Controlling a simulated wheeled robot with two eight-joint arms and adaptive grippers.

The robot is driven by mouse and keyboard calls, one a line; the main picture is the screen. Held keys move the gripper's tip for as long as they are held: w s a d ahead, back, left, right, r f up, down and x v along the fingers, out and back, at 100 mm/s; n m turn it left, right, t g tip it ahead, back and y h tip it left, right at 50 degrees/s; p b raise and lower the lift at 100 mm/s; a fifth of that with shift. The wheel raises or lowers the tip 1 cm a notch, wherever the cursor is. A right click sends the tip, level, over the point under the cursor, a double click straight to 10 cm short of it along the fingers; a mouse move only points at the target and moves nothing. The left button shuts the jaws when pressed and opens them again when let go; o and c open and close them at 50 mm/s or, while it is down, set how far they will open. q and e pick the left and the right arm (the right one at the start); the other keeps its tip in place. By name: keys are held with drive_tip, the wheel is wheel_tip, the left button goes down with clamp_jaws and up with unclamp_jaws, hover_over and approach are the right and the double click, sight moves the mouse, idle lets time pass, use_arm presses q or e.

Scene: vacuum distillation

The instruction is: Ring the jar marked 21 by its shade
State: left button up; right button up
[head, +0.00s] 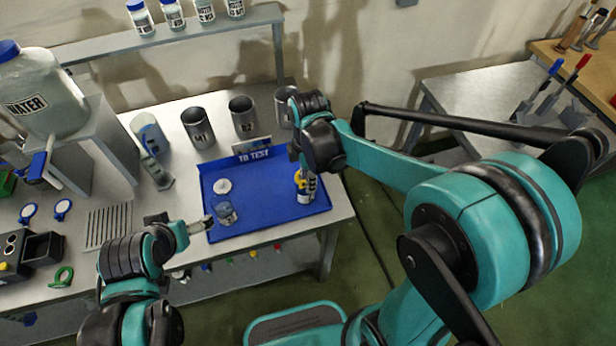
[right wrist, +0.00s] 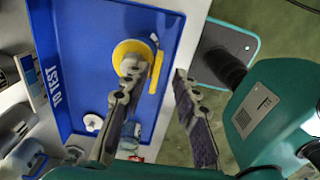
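A white-labelled jar (head: 306,196) stands at the right side of the blue TO TEST tray (head: 262,222); its number is too small to read. A yellow ring (head: 299,180) with a tag is at the jar's top, and in the right wrist view the yellow ring (right wrist: 122,50) lies around the jar's top. My right gripper (right wrist: 158,78) has its fingers apart just above the jar, one finger overlapping the ring in view. My left gripper (head: 195,226) is low at the tray's left edge, near a clear glass vessel (head: 227,214); its opening is unclear.
A white round lid (head: 222,186) lies on the tray. Metal cans (head: 198,128) stand behind it. A green ring (head: 62,277) lies at far left. A water jug (head: 40,95) stands on a raised stand.

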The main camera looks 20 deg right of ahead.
wheel_tip(320, 180, up, 12)
idle(0.6)
drive_tip(key=s+d+f+m+t+b, duration=0.4)
drive_tip(key=s+f+m+t, duration=0.3)
drive_tip(key=m, duration=1.1)
wheel_tip(320, 180, down, 2)
drive_tip(key=shift+s+d+f, duration=0.15)
drive_tip(key=shift+s+d, duration=0.2)
drive_tip(key=shift+s, duration=0.7)
